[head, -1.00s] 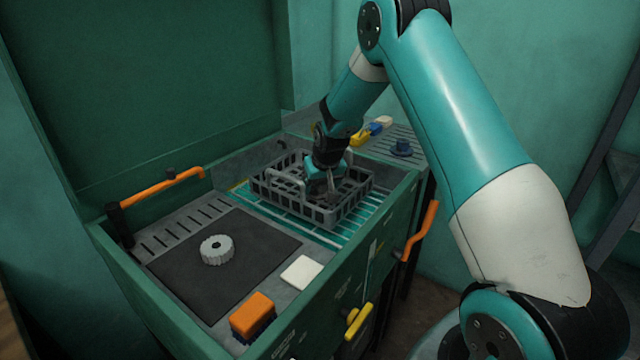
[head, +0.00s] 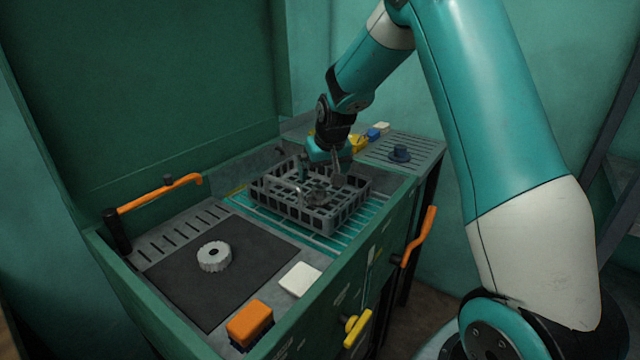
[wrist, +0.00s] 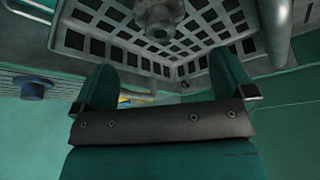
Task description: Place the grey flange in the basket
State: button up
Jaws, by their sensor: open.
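The grey flange (wrist: 158,16) lies inside the grey basket (wrist: 95,45), on its slatted floor, in the wrist view. In the head view the flange (head: 318,197) shows partly through the basket (head: 325,222), near its middle. My gripper (head: 320,167) is open and empty above the basket, apart from the flange. In the wrist view the two fingers of my gripper (wrist: 162,78) stand wide apart with nothing between them.
A light grey toothed gear (head: 214,256) lies on a dark mat (head: 190,285). An orange block (head: 249,322) and a white block (head: 300,279) sit near the front edge. Green walls surround the basin.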

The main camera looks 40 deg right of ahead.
jog(key=s+a+r+n+g+y, duration=0.1)
jog(key=s+a+r+n+y, duration=0.15)
jog(key=s+a+r, duration=0.4)
jog(key=s+a+r+n+y, duration=0.1)
jog(key=s+a+r+n, duration=0.2)
jog(key=s+a, duration=0.7)
jog(key=s+a+n+g+y, duration=0.1)
jog(key=s+a+n, duration=0.1)
jog(key=s+a, duration=0.3)
jog(key=s+a+r+n+g+y, duration=0.1)
jog(key=s+a, duration=0.4)
jog(key=s, duration=0.7)
jog(key=shift+n+g, duration=0.7)
jog(key=shift+n, duration=0.05)
jog(key=shift+r, duration=0.1)
